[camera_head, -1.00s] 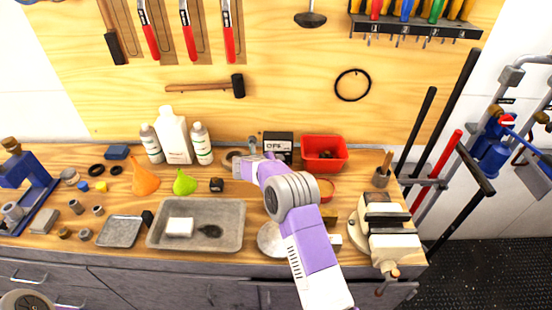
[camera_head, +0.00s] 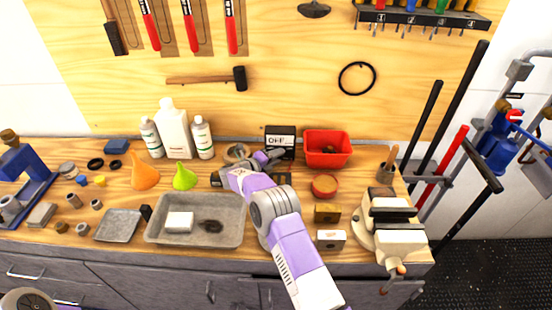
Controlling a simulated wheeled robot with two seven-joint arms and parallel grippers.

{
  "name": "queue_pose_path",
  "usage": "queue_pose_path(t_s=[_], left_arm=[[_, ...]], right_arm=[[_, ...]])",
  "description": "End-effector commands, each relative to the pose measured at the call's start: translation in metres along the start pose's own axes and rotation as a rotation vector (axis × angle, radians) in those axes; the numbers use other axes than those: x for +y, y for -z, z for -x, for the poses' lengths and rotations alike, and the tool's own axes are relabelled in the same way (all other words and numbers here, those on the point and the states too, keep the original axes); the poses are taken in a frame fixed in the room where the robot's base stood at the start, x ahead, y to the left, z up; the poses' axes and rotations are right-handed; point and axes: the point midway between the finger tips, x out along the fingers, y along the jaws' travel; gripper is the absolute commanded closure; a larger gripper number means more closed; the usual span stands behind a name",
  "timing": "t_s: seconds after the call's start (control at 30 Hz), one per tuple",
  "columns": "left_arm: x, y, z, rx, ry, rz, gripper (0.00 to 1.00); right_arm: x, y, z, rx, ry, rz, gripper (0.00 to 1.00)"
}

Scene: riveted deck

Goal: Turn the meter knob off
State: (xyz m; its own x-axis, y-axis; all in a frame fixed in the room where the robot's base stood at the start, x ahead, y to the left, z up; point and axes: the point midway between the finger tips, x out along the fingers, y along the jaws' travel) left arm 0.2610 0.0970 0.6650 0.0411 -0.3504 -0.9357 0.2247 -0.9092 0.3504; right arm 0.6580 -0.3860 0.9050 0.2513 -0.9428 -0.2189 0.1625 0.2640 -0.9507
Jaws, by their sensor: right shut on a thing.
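The meter (camera_head: 281,138) is a dark box with a light display that reads "OFF". It stands at the back of the wooden bench, left of the red bin. My right arm reaches up from the bottom, and my right gripper (camera_head: 268,158) is at the meter's lower left front. The gripper is shut on what seems to be the meter knob, which the fingers and wrist hide. I cannot see which way the knob points. My left gripper is not in view.
A red bin (camera_head: 327,148) stands right of the meter. White bottles (camera_head: 174,128), an orange funnel (camera_head: 144,174) and a green funnel (camera_head: 185,177) are to the left. A grey tray (camera_head: 158,236) lies left of my arm; a vise (camera_head: 393,230) is at the right.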

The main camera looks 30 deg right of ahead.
Motion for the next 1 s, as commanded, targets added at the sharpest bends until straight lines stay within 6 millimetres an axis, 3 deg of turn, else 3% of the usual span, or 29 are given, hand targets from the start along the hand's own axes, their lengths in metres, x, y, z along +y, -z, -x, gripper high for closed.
queue_pose_path(t_s=[0.37, 0.4, 0.53, 0.83, 1.0], left_arm=[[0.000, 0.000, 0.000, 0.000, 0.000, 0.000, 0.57], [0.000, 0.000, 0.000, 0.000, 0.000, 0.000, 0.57], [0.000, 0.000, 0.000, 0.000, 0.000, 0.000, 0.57], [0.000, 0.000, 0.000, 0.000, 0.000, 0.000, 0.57], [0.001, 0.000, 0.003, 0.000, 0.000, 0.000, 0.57]], right_arm=[[-0.001, 0.000, 0.000, 0.000, 0.003, 0.003, 0.95], [-0.001, 0.000, 0.000, 0.000, 0.003, 0.003, 0.60], [0.000, 0.000, 0.000, 0.000, 0.003, 0.003, 0.40], [0.000, 0.000, 0.001, -0.001, 0.001, 0.002, 0.39], [-0.001, -0.001, 0.021, -0.003, 0.000, 0.004, 0.39]])
